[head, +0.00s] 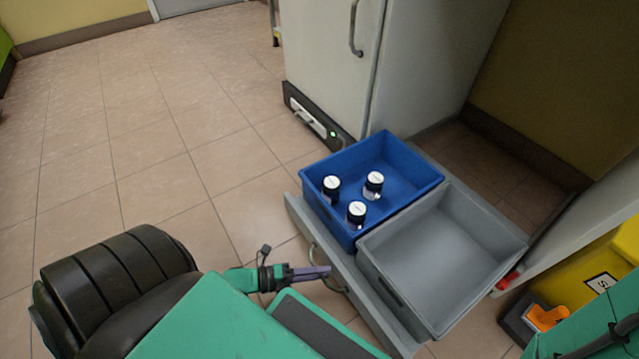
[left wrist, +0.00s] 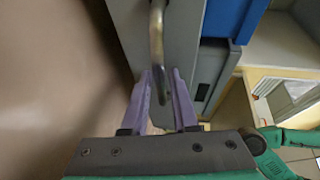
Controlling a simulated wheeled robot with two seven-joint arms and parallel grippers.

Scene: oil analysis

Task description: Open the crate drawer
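The crate drawer (head: 362,292) stands pulled out from under its unit, its grey front facing the lower left. A curved metal handle (head: 330,275) is on that front, and the handle also shows in the left wrist view (left wrist: 157,45). My left gripper (head: 318,272) is at the handle. In the left wrist view its purple fingers (left wrist: 163,95) are apart, with the handle's end in or just above the gap; I cannot tell whether they touch it. The drawer holds a blue crate (head: 415,172) and a grey crate (head: 440,260). My right gripper is out of view.
Three dark bottles with white caps (head: 357,212) stand in the blue crate; the grey crate looks empty. A pale cabinet (head: 330,70) stands behind. A yellow bin (head: 590,262) is at the right. Tiled floor (head: 150,150) is clear at the left.

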